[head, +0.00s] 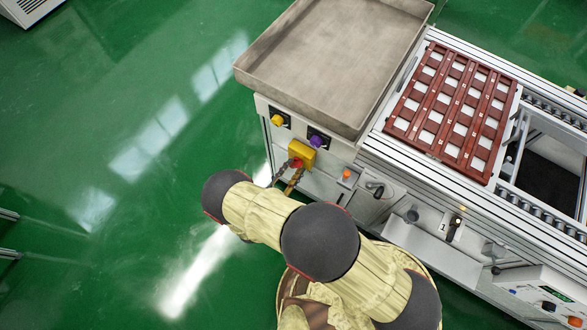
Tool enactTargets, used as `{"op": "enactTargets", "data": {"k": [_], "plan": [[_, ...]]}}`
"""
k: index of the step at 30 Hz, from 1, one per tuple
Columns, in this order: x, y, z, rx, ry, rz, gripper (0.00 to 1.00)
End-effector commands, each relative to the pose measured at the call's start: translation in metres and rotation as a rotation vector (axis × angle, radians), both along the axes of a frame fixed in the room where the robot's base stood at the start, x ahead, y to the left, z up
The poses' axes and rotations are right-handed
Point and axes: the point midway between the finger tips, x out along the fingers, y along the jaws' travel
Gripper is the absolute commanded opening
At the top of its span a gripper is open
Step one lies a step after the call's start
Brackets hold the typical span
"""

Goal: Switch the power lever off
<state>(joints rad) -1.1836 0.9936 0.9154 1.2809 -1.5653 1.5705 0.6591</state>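A yellow switch box (306,152) with a small red part (297,163) at its lower left is on the front of the white cabinet under the metal tray; I take the red part to be the power lever. My gripper (294,165) reaches up to this red part, with its fingertips at or against it. The fingers partly cover the red part, so its position is hard to read. A gap shows between the fingers lower down, but I cannot tell whether the tips are closed on the red part.
A yellow knob (277,120) and a purple knob (316,141) are close above the gripper. An orange button (347,174) is to its right. The grey tray (262,78) overhangs the panel. A conveyor with a red-brown rack (402,125) is at right. Green floor at left is clear.

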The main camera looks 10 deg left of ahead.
Motion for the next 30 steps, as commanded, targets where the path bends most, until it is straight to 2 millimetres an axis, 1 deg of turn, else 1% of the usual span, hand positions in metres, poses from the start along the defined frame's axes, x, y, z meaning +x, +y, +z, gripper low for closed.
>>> {"op": "enactTargets", "data": {"k": [4, 11, 28, 30], "plan": [[0.0056, -0.0022, 0.0001, 0.000, 0.000, 0.000, 0.32], [0.0059, -0.0024, 0.0004, 0.000, 0.000, 0.000, 0.32], [0.0057, -0.0025, 0.0002, 0.000, 0.000, 0.000, 0.00], [0.0057, -0.0025, 0.0002, 0.000, 0.000, 0.000, 0.00]]}}
